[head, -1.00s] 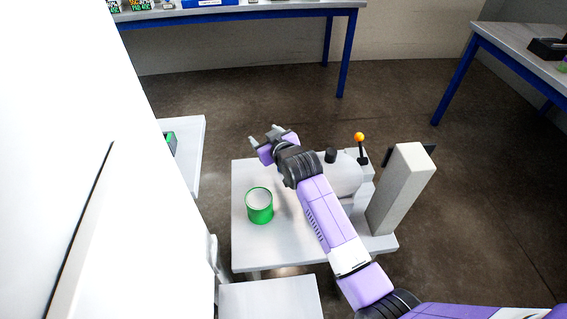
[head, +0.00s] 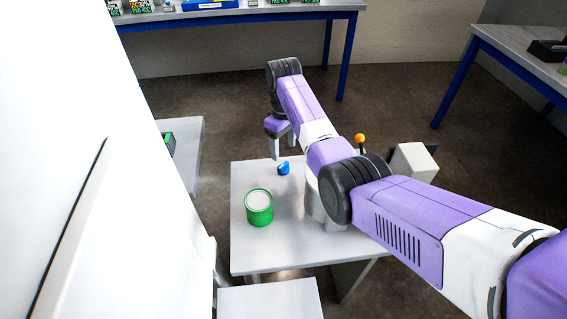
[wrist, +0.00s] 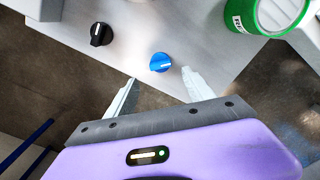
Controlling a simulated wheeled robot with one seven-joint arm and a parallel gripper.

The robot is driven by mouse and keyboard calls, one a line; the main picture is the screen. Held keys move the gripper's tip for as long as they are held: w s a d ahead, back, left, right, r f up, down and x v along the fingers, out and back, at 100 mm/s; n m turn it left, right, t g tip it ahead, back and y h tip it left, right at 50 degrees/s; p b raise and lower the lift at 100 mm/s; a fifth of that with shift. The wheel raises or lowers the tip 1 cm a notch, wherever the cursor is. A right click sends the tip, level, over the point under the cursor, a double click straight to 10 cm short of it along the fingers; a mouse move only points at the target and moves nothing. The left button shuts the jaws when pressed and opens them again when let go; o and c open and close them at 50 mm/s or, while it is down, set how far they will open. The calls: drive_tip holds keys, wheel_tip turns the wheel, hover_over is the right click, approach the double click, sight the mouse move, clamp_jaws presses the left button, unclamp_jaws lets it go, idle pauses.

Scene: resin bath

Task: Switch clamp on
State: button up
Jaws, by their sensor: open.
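A blue round knob (head: 283,168) with a white pointer line sits on the grey table near its back edge, and it shows in the wrist view (wrist: 160,63). A black knob (wrist: 101,34) with a pale line stands to its left in the wrist view. My gripper (head: 283,148) is open and points down above the back edge of the table. In the wrist view my gripper (wrist: 158,78) has its fingertips either side of the blue knob's near side, apart from it, with nothing between them. I cannot tell which knob works the clamp.
A green can (head: 259,207) stands on the table (head: 285,242), left of my arm. An orange ball-topped lever (head: 360,138) and a grey block (head: 413,160) show behind my arm, which hides much of the table's right side. A blue-legged bench (head: 255,15) stands at the back.

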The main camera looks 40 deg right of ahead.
sight(284, 165)
drive_tip(key=shift+f+b, duration=0.35)
drive_tip(key=shift+f, duration=3.55)
clamp_jaws()
drive_tip(key=shift+m, duration=1.3)
unclamp_jaws()
